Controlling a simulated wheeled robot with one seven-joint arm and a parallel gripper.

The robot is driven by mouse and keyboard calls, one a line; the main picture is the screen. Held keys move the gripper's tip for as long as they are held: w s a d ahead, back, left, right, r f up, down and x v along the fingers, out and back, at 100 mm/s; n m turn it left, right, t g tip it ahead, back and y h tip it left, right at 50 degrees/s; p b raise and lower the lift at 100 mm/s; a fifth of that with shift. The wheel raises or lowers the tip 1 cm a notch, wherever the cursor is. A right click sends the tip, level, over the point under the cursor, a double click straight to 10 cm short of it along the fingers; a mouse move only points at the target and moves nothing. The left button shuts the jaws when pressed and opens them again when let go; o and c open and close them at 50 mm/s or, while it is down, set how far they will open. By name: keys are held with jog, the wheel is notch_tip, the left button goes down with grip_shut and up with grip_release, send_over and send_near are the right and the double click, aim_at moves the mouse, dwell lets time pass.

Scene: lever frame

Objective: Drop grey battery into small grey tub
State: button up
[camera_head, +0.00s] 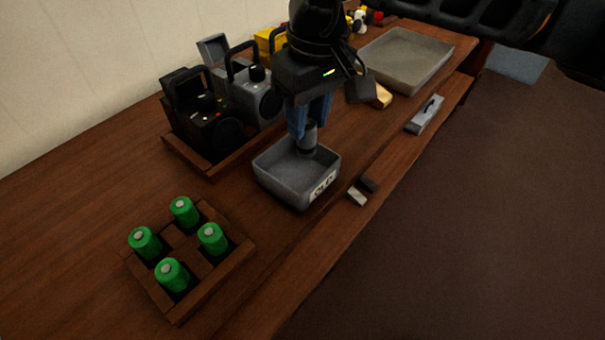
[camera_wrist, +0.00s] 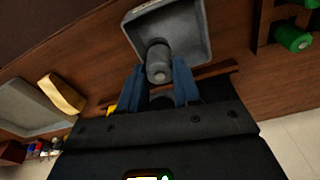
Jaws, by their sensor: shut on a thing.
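The grey battery (camera_head: 308,138) is held upright between the blue fingers of my gripper (camera_head: 309,122), which is shut on it. The battery also shows in the wrist view (camera_wrist: 159,63), between the fingertips (camera_wrist: 160,82). The small grey tub (camera_head: 281,187) has a white label reading "OLD" on its front and stands on the wooden bench. My gripper is over the tub's back right part, and the battery's lower end overlaps the tub's inside. I cannot tell whether it touches the floor. In the wrist view the tub (camera_wrist: 190,28) lies just beyond the battery and looks empty.
A wooden rack (camera_head: 178,312) holds several green batteries at the front left. Dark and grey radio-like devices (camera_head: 207,125) stand in a wooden tray behind the tub. A larger grey tray (camera_head: 407,58) is at the back right. Small blocks (camera_head: 357,196) lie right of the tub.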

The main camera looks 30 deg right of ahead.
jog(key=shift+f, duration=1.55)
jog(key=o, duration=1.1)
jog(key=shift+o, duration=0.2)
jog(key=shift+r, duration=0.15)
jog(key=r, duration=0.7)
jog(key=shift+s+r+b, duration=0.25)
jog(key=shift+s+b, duration=0.15)
